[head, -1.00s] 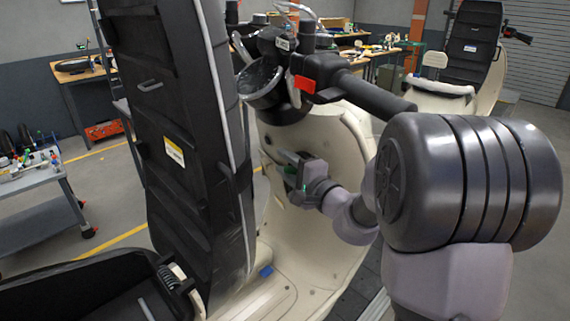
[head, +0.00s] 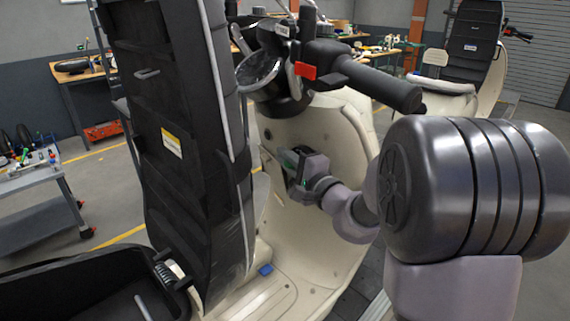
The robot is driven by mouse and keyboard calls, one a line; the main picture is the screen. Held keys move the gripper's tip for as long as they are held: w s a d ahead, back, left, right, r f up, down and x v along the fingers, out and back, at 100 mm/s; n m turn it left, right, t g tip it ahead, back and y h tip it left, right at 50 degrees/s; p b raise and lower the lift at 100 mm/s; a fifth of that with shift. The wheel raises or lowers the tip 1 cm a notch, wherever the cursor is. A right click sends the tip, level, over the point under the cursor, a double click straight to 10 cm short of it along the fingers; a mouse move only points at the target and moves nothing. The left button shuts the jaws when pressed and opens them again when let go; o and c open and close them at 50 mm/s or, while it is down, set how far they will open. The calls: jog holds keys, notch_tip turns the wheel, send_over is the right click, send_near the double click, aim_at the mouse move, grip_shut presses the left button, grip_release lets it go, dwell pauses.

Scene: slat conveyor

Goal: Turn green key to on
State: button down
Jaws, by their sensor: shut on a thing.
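My gripper (head: 293,166) is at the inner side of the cream scooter's front shield (head: 338,135), below the handlebar. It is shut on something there. A bit of green shows at its fingertips, which fits the green key (head: 288,158), but the key is mostly hidden by the fingers. I cannot make out the key's angle or the lock behind it.
The black handlebar grip (head: 382,87) with a red switch (head: 305,71) juts out above my forearm. The raised black seat (head: 178,140) stands close left of my gripper. A blue piece (head: 265,270) lies on the footboard. Workbenches stand behind.

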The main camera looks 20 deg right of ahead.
jog(key=shift+m+t+b, duration=0.4)
jog(key=shift+t+b, duration=0.5)
jog(key=shift+b, duration=2.3)
jog(key=shift+r+b, duration=0.25)
jog(key=shift+b, duration=0.05)
